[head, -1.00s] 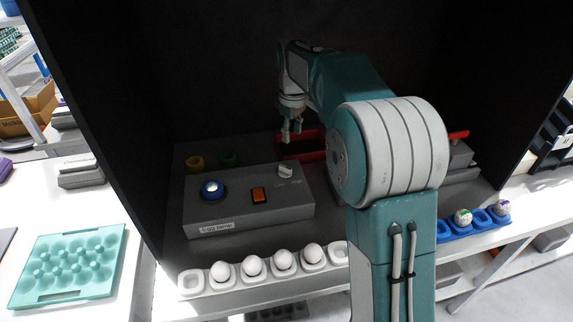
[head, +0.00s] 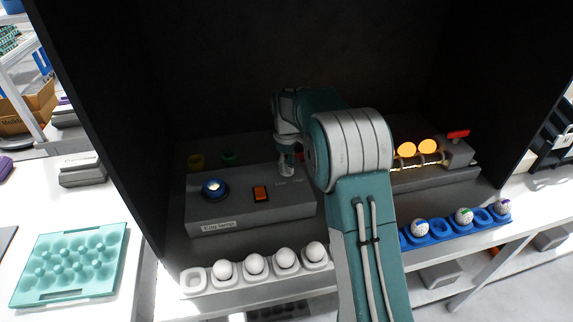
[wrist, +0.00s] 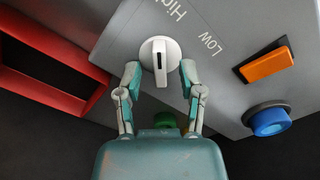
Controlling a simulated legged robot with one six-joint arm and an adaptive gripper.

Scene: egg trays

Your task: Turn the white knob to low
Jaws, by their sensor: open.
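The white knob (wrist: 158,52) sits on the grey control box (wrist: 120,35), with a dark line running along its raised bar. In the wrist view the line lies upright, and the labels "High" and "Low" stand above and to the right of the knob. My gripper (wrist: 161,76) is open, with one finger on each side of the knob's near edge. I cannot tell if they touch it. In the head view my gripper (head: 286,166) is down at the knob's place on the box (head: 225,209) and mostly hides it.
A light tray with white eggs (head: 193,281) stands in front, and a blue egg tray (head: 437,228) at the right.

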